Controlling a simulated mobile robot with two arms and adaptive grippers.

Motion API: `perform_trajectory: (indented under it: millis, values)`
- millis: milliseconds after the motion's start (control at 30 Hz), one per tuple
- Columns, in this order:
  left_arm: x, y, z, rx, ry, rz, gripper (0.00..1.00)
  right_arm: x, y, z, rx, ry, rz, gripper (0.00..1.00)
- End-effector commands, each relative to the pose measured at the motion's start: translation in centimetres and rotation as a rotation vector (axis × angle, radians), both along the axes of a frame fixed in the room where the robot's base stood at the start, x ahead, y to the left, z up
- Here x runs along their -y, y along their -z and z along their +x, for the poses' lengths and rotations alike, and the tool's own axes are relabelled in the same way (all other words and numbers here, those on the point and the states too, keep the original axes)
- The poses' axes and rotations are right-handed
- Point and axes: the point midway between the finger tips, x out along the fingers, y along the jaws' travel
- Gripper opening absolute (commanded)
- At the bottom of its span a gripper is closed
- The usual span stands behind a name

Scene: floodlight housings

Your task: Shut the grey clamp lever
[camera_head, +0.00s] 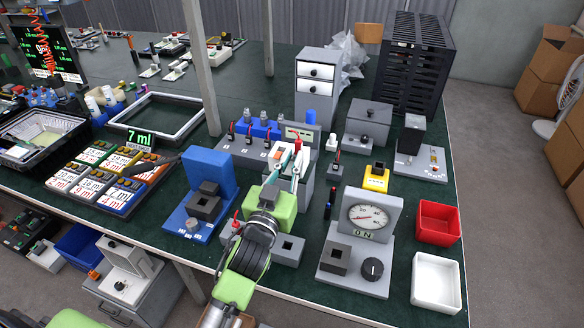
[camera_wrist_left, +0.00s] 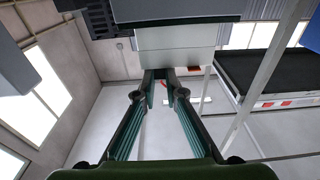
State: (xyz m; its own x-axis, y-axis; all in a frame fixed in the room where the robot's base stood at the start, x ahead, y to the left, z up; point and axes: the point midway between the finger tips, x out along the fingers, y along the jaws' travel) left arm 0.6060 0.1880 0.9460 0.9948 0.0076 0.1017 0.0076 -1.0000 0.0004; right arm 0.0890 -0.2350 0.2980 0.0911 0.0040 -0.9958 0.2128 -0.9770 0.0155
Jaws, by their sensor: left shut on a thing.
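My left gripper (camera_head: 287,157), with teal fingers on a green body, reaches over the bench from the front. Its fingertips are at a pale grey fixture (camera_head: 306,168) beside the row of small clamps. A small red piece (camera_wrist_left: 163,90) shows by the tips. The gripped part is mostly hidden, so I cannot tell for sure whether it is the grey clamp lever. My right gripper is not in view.
A blue fixture (camera_head: 208,172) stands left of my gripper and a gauge (camera_head: 368,216) stands to its right. A red bin (camera_head: 438,222) and a white bin (camera_head: 436,283) are at the right edge. Grey drawers (camera_head: 317,75) stand behind.

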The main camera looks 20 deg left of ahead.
Motion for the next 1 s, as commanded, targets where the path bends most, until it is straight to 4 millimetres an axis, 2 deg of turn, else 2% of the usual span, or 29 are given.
perform_trajectory:
  millis: [300,333,367,400,767,867,1000]
  values:
    - [-0.1,-0.1,0.0,0.002,-0.001,0.001,0.00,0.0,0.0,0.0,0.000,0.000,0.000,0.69]
    - [-0.1,-0.1,0.0,0.002,-0.001,0.001,0.18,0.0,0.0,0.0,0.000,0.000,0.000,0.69]
    - [-0.1,-0.1,0.0,0.002,-0.001,0.001,0.26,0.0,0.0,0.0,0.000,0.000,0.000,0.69]
    - [-0.1,-0.1,0.0,0.002,-0.001,0.001,0.28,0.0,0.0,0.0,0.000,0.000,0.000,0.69]
    - [0.0,0.0,-0.2,0.001,0.000,0.001,0.28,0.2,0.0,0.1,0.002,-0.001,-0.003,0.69]
    - [0.0,0.1,-1.0,0.001,0.000,0.000,0.28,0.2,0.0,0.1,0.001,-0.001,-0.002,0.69]
    - [0.0,0.4,-3.1,-0.001,-0.001,-0.001,0.28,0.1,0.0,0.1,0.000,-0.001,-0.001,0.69]
